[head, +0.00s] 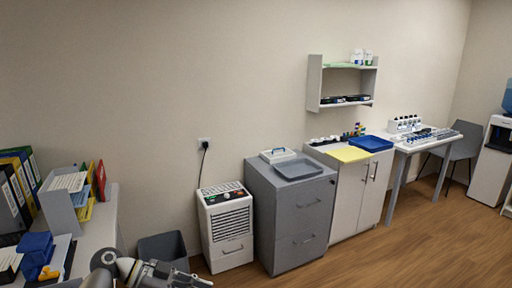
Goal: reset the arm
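My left arm (128,267) comes in at the bottom edge, left of centre, with grey links pointing right. My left gripper (190,278) is at its end, partly cut off by the bottom edge, and its fingers are too small to read. I see nothing clearly held in it. My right arm and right gripper are out of view.
A desk (96,232) with binders and trays stands at left, close to my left arm. A grey bin (163,248), white heater unit (227,228), grey cabinet (291,215) and white cabinet (351,200) line the wall. Wooden floor (425,245) is clear at right.

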